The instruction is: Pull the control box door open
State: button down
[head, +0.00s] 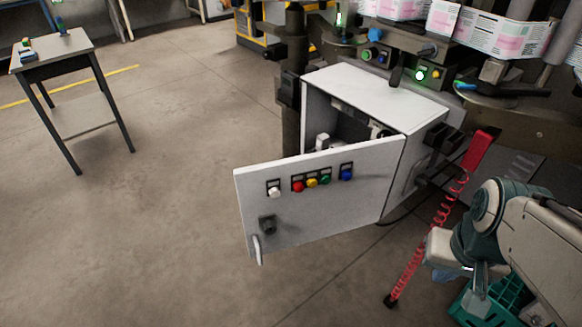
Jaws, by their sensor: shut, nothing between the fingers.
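The control box (375,85) is a light grey cabinet on the machine. Its door (325,200) stands wide open, swung out toward me and to the left, so part of the dark inside shows. The door carries white, red, yellow, green and blue buttons, a dark knob (268,225) and a pale upright handle (258,249) near its free lower left corner. My gripper (478,285) is at the lower right, small and partly hard to make out. It appears shut and empty, well to the right of the door and apart from it.
A red coiled cable (425,230) hangs between the box and my arm. A teal crate (490,305) sits below my gripper. The labelling machine with printed reels (490,35) stands behind. A small table (65,65) is at the far left. The floor left of the door is clear.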

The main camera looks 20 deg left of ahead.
aim_at(329, 206)
jog(key=z, duration=0.6)
jog(key=k, duration=0.55)
jog(key=u, duration=1.35)
jog(key=i, duration=0.5)
